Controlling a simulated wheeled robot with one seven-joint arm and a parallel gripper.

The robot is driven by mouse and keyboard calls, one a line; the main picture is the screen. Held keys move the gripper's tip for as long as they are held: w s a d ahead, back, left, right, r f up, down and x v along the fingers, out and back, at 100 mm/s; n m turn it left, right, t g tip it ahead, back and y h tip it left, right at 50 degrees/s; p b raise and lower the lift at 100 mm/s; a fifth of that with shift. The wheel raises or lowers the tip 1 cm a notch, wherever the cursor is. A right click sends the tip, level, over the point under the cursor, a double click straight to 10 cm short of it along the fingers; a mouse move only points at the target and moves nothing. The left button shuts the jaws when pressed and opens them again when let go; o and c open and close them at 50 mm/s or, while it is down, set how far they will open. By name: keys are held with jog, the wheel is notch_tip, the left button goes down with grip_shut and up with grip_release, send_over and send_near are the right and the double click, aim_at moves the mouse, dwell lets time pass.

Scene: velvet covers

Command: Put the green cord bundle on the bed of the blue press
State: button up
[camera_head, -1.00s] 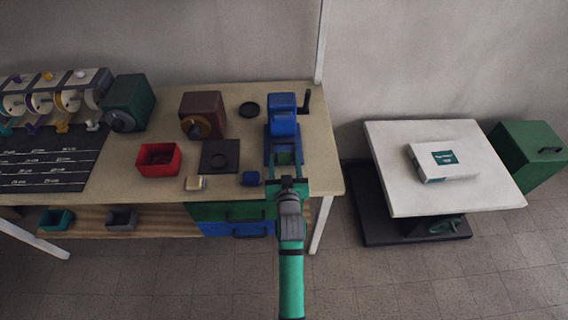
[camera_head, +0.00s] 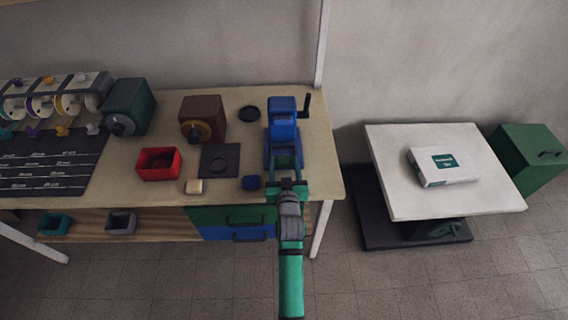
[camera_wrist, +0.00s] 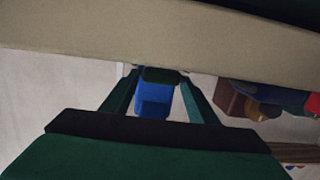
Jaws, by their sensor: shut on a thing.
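The blue press (camera_head: 283,118) stands at the right end of the workbench, with a black crank handle on its right. My gripper (camera_head: 285,162) reaches over the bench from the front, its fingertips at the front of the press over its lower part. In the wrist view, my gripper (camera_wrist: 160,76) is shut on a small dark green thing, the green cord bundle (camera_wrist: 160,75), with the blue press (camera_wrist: 154,101) behind it. In the head view the bundle is hard to make out between the fingers. I cannot tell whether it touches the press bed.
A small blue block (camera_head: 251,182) lies just left of my gripper. A black plate (camera_head: 220,160), a beige block (camera_head: 194,187) and a red bin (camera_head: 159,164) are further left. A white table (camera_head: 391,180) with a box (camera_head: 444,167) stands to the right, past a gap.

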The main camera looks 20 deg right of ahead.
aim_at(285, 163)
jog(key=shift+f, duration=0.15)
jog(key=o, duration=1.1)
jog(key=shift+d, duration=0.1)
jog(key=shift+s+d, duration=0.1)
jog(key=shift+d, duration=0.1)
jog(key=shift+s+r, duration=0.25)
jog(key=shift+r, duration=0.3)
jog(key=shift+s+a+r, duration=0.35)
jog(key=shift+a+r, duration=0.05)
jog(key=shift+r, duration=0.25)
jog(key=shift+s+a+r, duration=0.15)
jog(key=shift+s+r, duration=0.25)
jog(key=shift+r, duration=0.3)
jog(key=shift+s+a+r, duration=0.15)
jog(key=shift+s+r, duration=0.2)
jog(key=shift+r, duration=0.3)
